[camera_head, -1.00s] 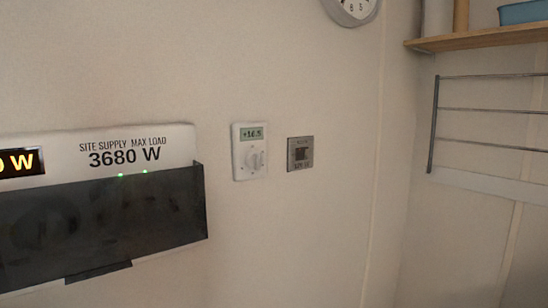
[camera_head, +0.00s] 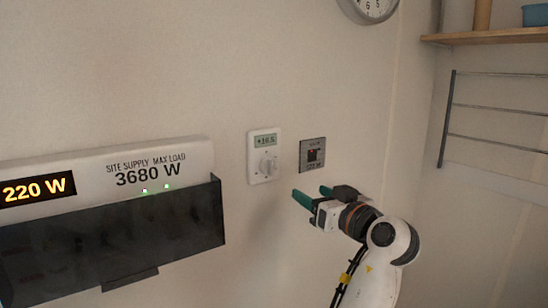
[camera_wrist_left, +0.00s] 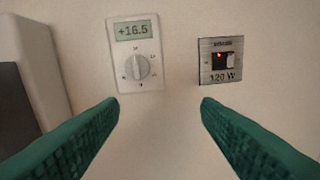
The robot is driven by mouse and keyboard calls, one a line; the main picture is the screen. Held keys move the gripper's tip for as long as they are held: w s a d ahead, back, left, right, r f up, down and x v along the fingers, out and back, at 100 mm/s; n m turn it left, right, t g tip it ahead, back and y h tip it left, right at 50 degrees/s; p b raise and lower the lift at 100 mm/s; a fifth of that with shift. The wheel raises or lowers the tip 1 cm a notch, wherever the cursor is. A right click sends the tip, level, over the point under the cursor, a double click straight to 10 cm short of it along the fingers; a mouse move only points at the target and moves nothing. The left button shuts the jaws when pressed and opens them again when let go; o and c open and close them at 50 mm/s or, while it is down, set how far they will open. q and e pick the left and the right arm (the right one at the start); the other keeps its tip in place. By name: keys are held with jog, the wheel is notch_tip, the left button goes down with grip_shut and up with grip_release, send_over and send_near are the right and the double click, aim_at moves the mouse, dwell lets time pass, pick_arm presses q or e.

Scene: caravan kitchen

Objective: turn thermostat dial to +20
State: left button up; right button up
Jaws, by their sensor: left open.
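The thermostat (camera_head: 264,142) is a white wall unit with a small display and a round white dial (camera_head: 267,166). In the left wrist view the thermostat (camera_wrist_left: 155,80) shows +16.5, and its dial (camera_wrist_left: 137,67) is ringed by small marks. My left gripper (camera_head: 311,193) is open and empty, with green fingers, below and to the right of the thermostat in the head view. In the left wrist view its fingertips (camera_wrist_left: 160,104) are spread below the thermostat and the switch plate, apart from the dial. My right gripper is not in view.
A metal switch plate (camera_head: 312,154) with a red light, marked 120 W, sits just right of the thermostat. A supply panel (camera_head: 190,155) reading 220 W, with a dark box (camera_head: 110,240) below, juts out at left. A clock, shelf (camera_head: 490,36) and wire rack (camera_head: 449,120) are at right.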

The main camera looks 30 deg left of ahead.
aim_at(272, 166)
pick_arm(q)
notch_tip(272, 166, up, 4)
jog(key=s+f+n+g, duration=0.1)
jog(key=s+n, duration=0.1)
jog(key=s, duration=0.1)
jog(key=shift+y, duration=0.3)
jog(key=p+x, duration=0.2)
jog(key=x, duration=0.2)
jog(key=p+x, duration=0.2)
jog(key=x, duration=0.2)
jog(key=p+x, duration=0.2)
jog(key=x, duration=0.2)
jog(key=shift+r, duration=0.25)
jog(key=shift+w+a+f, duration=0.2)
jog(key=shift+a, duration=0.2)
jog(key=c, duration=1)
jog(key=shift+o, duration=0.2)
